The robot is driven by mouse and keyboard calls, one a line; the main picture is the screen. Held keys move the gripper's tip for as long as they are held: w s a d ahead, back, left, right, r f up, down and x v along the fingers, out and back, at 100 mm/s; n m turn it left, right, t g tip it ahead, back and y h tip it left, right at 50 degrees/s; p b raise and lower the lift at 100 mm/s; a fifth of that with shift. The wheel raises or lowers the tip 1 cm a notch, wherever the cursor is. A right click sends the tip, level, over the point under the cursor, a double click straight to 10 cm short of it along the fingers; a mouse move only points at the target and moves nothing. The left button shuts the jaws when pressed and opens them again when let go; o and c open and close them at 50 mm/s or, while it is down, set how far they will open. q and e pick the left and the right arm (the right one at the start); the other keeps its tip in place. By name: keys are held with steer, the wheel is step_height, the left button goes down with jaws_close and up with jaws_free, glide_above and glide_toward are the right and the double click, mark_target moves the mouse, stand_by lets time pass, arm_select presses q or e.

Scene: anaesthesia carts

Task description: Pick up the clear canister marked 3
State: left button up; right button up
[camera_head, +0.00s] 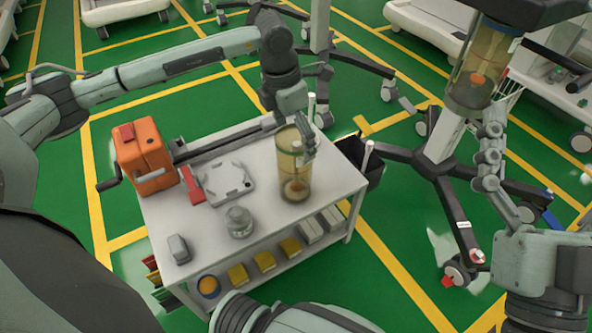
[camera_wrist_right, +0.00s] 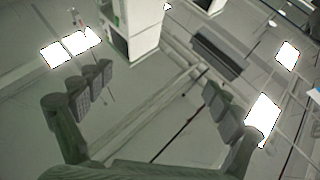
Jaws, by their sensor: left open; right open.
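A clear, yellow-tinted canister (camera_head: 294,178) stands upright on the white cart top (camera_head: 263,199), with an orange-brown part inside near its base. I cannot read a 3 on it. My left gripper (camera_head: 297,143) is open at the canister's upper part. One finger shows in front of its right side; the other is hidden, and I cannot tell whether they touch it. A second, similar clear canister (camera_head: 478,68) is higher up at the right, on a wheeled stand. My right gripper (camera_head: 489,160) is open and empty below it; its spread fingers also show in the right wrist view (camera_wrist_right: 155,97).
The cart also holds an orange box (camera_head: 145,152) with a crank, a grey-white tray (camera_head: 226,184), a glass jar (camera_head: 239,221) and a small grey object (camera_head: 178,249). Yellow bins (camera_head: 264,261) sit on the lower shelf. A black bin (camera_head: 366,160) hangs at the cart's right side.

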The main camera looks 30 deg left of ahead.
arm_select(q)
steer(key=f, duration=0.4)
steer(key=shift+w+d+f, duration=0.1)
steer(key=shift+d+f, duration=0.05)
steer(key=shift+d, duration=0.1)
steer(key=shift+c, duration=0.5)
steer(key=c, duration=1.7)
steer(key=shift+c, duration=0.9)
steer(key=shift+r, duration=0.25)
